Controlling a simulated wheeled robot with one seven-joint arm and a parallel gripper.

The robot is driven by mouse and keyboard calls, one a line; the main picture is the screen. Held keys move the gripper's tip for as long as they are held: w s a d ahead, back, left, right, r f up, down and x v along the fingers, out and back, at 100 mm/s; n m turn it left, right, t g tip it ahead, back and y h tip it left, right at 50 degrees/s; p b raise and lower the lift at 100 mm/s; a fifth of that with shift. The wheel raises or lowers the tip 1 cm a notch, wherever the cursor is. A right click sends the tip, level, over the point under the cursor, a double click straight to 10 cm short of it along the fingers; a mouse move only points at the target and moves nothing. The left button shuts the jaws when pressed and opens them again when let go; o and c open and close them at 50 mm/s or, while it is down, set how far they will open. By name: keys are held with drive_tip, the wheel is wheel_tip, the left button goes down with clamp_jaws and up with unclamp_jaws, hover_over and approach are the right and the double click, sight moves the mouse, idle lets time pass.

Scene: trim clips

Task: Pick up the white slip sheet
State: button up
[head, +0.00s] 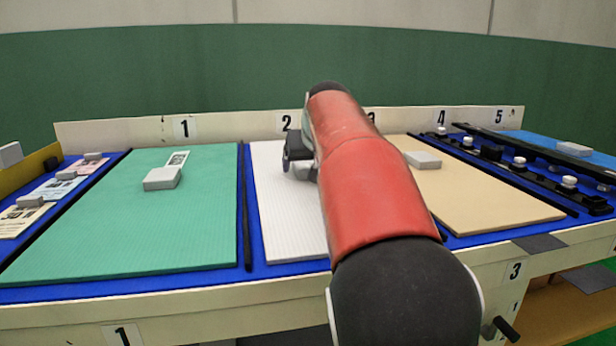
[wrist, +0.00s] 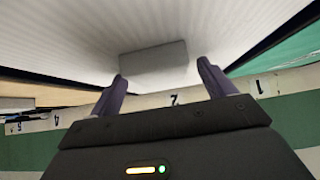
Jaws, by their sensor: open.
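The white slip sheet (head: 287,230) is a ribbed white panel lying flat in the blue-edged bay marked 2, partly hidden by my arm in the head view. In the wrist view the sheet (wrist: 75,42) fills the upper part. A grey block (wrist: 153,62) lies on it near its back edge, in line with the gap between my fingers. My gripper (head: 298,155) is over the back of the sheet. In the wrist view my gripper (wrist: 161,72) is open, with nothing between its fingers. Whether the fingertips touch the block or sheet is unclear.
A green sheet (head: 150,225) with a grey block (head: 162,178) lies to the left. A tan sheet (head: 490,200) with a grey block (head: 422,159) lies to the right. A low numbered back wall (head: 230,130) runs behind the bays. Black strips (head: 247,220) separate them.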

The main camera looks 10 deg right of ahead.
drive_tip(key=c, duration=1.2)
drive_tip(key=shift+r, duration=0.1)
